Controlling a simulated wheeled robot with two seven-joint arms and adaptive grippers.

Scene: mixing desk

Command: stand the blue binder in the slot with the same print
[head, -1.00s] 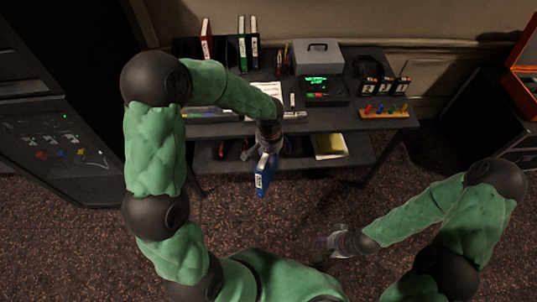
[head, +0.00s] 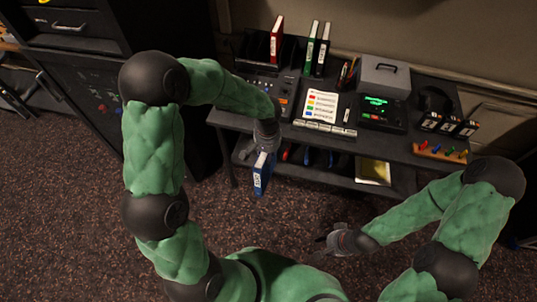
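The blue binder (head: 261,178) has a white printed label on its spine and hangs nearly upright in front of the desk's left half, above the floor. My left gripper (head: 265,150) is shut on its upper end; the fingers are partly hidden by the arm. The dark binder rack (head: 258,47) stands at the back left of the desk. A red binder (head: 276,40), a green binder (head: 310,47) and a black binder (head: 322,52) stand upright there. The slot prints are too small to read. My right gripper (head: 319,246) is open and empty, low over the floor.
The desk (head: 390,145) holds a mixer (head: 283,92), a printed sheet (head: 317,106), a grey box (head: 385,76), a green-lit device (head: 380,108), headphones (head: 435,100) and a pegged wooden board (head: 440,152). A lower shelf holds a yellow folder (head: 373,171). A dark cabinet (head: 75,90) stands left.

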